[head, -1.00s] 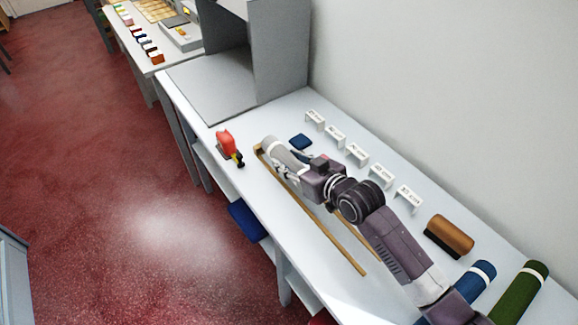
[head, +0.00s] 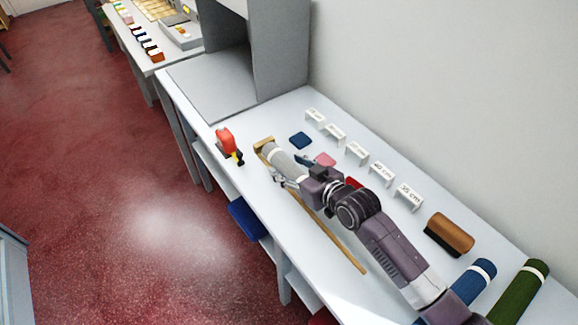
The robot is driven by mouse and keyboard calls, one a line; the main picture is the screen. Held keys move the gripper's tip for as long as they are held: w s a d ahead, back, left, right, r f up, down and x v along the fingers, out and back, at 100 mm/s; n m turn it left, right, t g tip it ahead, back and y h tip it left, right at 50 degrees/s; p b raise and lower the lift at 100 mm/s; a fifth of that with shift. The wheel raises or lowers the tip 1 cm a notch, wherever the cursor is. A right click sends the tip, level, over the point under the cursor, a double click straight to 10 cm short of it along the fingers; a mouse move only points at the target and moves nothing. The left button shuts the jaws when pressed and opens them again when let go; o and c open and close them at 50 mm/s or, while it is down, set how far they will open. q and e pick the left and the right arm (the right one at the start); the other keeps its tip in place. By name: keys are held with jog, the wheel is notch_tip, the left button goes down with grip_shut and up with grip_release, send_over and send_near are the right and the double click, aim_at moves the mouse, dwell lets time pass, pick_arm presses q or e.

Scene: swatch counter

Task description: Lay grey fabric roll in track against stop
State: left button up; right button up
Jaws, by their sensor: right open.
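The grey fabric roll (head: 282,160), with a white band near its far end, lies lengthwise between the wooden rails of the track (head: 340,248). Its far end is close to the wooden stop (head: 263,142); I cannot tell whether they touch. My right gripper (head: 291,171) is open, its fingers spread to either side of the roll at its near part. My gripper and arm hide the rest of the roll and much of the right rail. My left gripper is not in view.
A red and black tape dispenser (head: 228,145) stands left of the stop. Blue (head: 300,141) and pink (head: 325,160) swatches lie right of the track, beside several white length signs (head: 383,173). A brown brush (head: 450,234), blue roll (head: 474,280) and green roll (head: 520,290) are nearer.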

jog(key=shift+d+r, duration=0.1)
jog(key=shift+r, duration=0.25)
jog(key=v, duration=1.2)
jog(key=shift+f+b, duration=0.15)
jog(key=shift+b, duration=0.15)
